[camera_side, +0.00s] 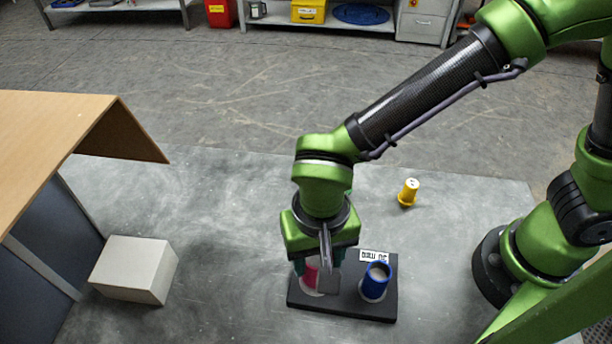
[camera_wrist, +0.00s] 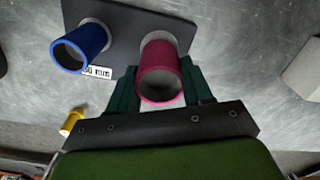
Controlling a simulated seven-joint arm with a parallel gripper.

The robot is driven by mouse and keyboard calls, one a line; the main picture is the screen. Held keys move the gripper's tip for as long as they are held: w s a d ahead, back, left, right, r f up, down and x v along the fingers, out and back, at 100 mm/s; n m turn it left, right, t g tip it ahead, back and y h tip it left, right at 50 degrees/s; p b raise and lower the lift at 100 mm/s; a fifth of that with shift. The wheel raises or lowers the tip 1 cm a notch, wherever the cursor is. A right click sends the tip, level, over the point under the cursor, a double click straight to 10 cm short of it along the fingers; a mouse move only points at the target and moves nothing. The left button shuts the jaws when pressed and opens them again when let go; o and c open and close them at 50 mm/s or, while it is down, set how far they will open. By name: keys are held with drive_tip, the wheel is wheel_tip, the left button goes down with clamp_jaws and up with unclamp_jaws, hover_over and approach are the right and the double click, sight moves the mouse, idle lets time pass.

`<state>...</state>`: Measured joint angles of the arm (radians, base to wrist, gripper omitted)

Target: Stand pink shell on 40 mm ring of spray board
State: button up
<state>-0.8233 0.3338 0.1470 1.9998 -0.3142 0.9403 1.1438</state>
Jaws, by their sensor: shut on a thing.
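The pink shell (camera_wrist: 160,75) is an open tube, upright between the two fingers of my gripper (camera_wrist: 158,92). My gripper is shut on it. In the side view the pink shell (camera_side: 310,274) is partly hidden by my gripper (camera_side: 318,268). The dark spray board (camera_side: 344,305) lies on the grey table beneath it. A pale ring (camera_wrist: 182,33) shows around the shell's lower end at one end of the board. Whether the shell's base touches the board is hard to tell. A blue shell (camera_side: 375,281) stands at the board's other end, beside a white label reading mm.
A yellow stepped piece (camera_side: 408,192) stands on the table behind the board. A pale box (camera_side: 134,268) sits at the left, near a wooden-topped booth (camera_side: 80,120). The table between box and board is clear.

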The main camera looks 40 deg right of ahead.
sight(318, 262)
drive_tip(key=shift+f, duration=0.9)
drive_tip(key=o, duration=1.3)
drive_tip(key=shift+r, duration=0.1)
wheel_tip(318, 262, up, 17)
drive_tip(key=shift+f, duration=0.15)
